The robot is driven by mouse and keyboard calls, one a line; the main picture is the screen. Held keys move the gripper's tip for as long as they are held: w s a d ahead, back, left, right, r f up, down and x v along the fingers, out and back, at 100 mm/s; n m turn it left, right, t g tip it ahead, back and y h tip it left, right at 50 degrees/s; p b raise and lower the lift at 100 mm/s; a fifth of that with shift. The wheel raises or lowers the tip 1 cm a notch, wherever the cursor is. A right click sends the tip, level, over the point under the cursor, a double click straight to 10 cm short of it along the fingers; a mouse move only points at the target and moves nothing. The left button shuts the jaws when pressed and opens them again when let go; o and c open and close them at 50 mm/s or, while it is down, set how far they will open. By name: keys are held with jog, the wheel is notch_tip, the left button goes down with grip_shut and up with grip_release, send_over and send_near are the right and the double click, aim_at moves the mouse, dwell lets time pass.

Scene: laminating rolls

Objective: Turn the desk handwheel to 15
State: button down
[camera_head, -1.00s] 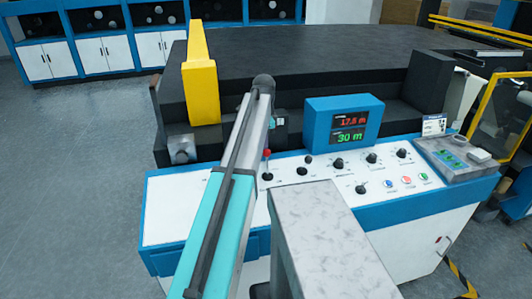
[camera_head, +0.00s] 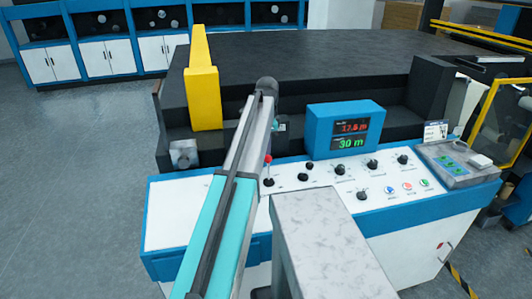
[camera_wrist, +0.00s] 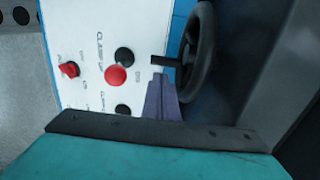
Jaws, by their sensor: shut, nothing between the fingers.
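The handwheel (camera_wrist: 200,50) is a black rim at the top right of centre in the wrist view, seen nearly edge-on. A short dark bar (camera_wrist: 164,61), perhaps its handle, sticks out to its left. My gripper (camera_wrist: 161,82) shows as a narrow purple-grey shape, shut and empty. Its tip is just below the bar and left of the rim; whether it touches either I cannot tell. The display (camera_head: 345,130) in the head view seems to read 17.5 m in red and 30 m in green. The wheel and my gripper are hidden there behind my arm.
A white panel (camera_wrist: 85,25) with a red button (camera_wrist: 116,75), a red switch (camera_wrist: 69,69) and black knobs lies left of the wheel. A blue-and-white console (camera_head: 200,205) and a yellow upright (camera_head: 202,95) stand around my arm. Open floor (camera_head: 80,150) lies left.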

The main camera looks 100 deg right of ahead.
jog(key=s+r+b, duration=0.2)
jog(key=s+r, duration=0.4)
jog(key=r, duration=0.4)
jog(key=shift+s+r, duration=0.2)
jog(key=shift+r, duration=0.15)
